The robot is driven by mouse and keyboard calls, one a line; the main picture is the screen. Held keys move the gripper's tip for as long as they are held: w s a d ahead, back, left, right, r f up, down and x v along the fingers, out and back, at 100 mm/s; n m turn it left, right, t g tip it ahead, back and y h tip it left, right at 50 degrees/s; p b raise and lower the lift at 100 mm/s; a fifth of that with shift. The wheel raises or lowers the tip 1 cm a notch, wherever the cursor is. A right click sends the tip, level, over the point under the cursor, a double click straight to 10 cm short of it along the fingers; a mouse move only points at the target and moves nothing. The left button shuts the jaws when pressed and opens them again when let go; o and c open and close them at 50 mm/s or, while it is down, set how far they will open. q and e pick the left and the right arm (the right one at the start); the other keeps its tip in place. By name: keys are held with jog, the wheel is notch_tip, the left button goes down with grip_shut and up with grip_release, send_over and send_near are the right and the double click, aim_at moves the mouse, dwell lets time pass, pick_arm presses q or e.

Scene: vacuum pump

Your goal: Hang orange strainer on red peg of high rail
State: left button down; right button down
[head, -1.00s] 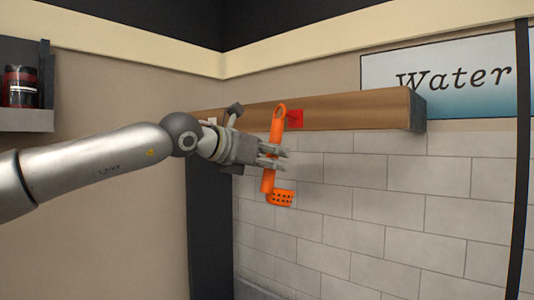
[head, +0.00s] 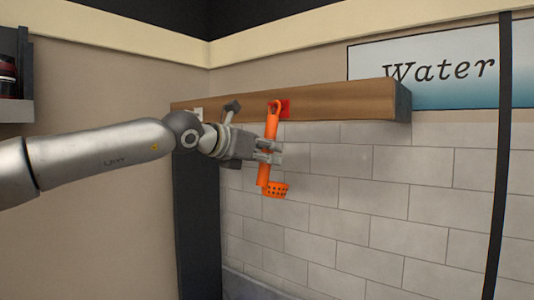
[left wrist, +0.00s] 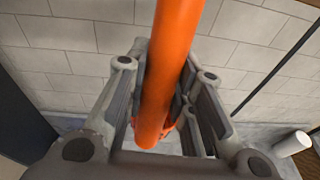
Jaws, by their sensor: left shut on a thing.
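The orange strainer (head: 271,125) is upright in the head view, with its ring at the top and its perforated cup at the bottom. My left gripper (head: 268,151) is shut on its handle, which also shows between the fingers in the left wrist view (left wrist: 172,60). The high rail (head: 340,98) is a wooden board on the wall. A red patch (head: 286,108) shows on the rail just right of the strainer's ring. The ring partly overlaps it in the picture; I cannot tell whether they touch. The peg's shape is not clear. My right gripper is out of view.
A white mark (head: 197,115) shows at the rail's left end. A "Water" sign (head: 440,75) hangs above right. A dark shelf (head: 15,110) is at the far left. A dark post (head: 500,180) stands at the right. A white cylinder (left wrist: 291,144) shows in the left wrist view.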

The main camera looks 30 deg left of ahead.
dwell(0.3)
pick_arm(q)
jog(key=c, duration=1.2)
grip_release()
jog(key=shift+o, duration=0.2)
jog(key=v, duration=1.2)
